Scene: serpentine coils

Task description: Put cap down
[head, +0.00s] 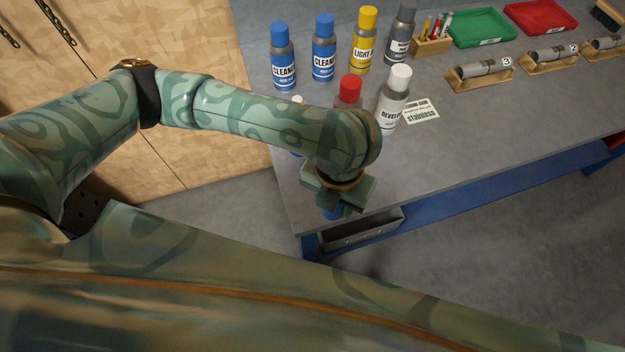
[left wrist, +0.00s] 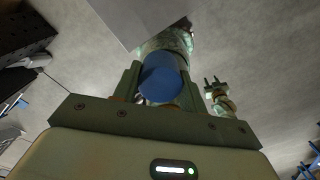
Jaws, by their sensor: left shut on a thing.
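My left gripper (head: 338,205) is over the front left edge area of the grey workbench (head: 470,130). It is shut on a blue cap (head: 332,213), which shows just below the fingers. In the left wrist view the blue cap (left wrist: 160,80) sits between the two fingers. A can with a pale top (head: 298,98) stands behind my left forearm, mostly hidden; a bit of blue shows below the arm. My right gripper (left wrist: 212,85) shows small in the left wrist view, its two fingers apart and nothing seen between them.
Blue-capped cleaner cans (head: 283,58), a yellow can (head: 363,42), a dark grey can (head: 401,35), a red-capped can (head: 349,92) and a white-capped developer can (head: 393,98) stand nearby. A stainless card (head: 421,112) lies beside them. An open drawer (head: 362,232) sticks out below the edge.

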